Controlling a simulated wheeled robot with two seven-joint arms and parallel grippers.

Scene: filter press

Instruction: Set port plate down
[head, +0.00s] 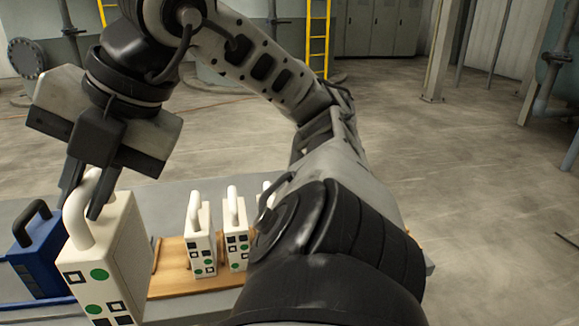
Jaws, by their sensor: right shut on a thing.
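My right gripper (87,200) is at the left of the head view, pointing down. It is shut on the white handle of a white port plate (118,256), a block with green discs and dark square marks on its front. The plate hangs upright and looks large and near; I cannot tell whether its bottom touches anything, as the lower edge is cut off by the frame. Two similar white plates, a left one (201,240) and a right one (236,234), stand upright on a wooden board (172,268). My left gripper is not in view.
A blue block (38,258) with a black handle stands close to the left of the held plate, with a blue rail (40,304) in front. Another white handle (267,188) shows behind my right arm, which hides the table's right part. A grey table (168,205) bears these.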

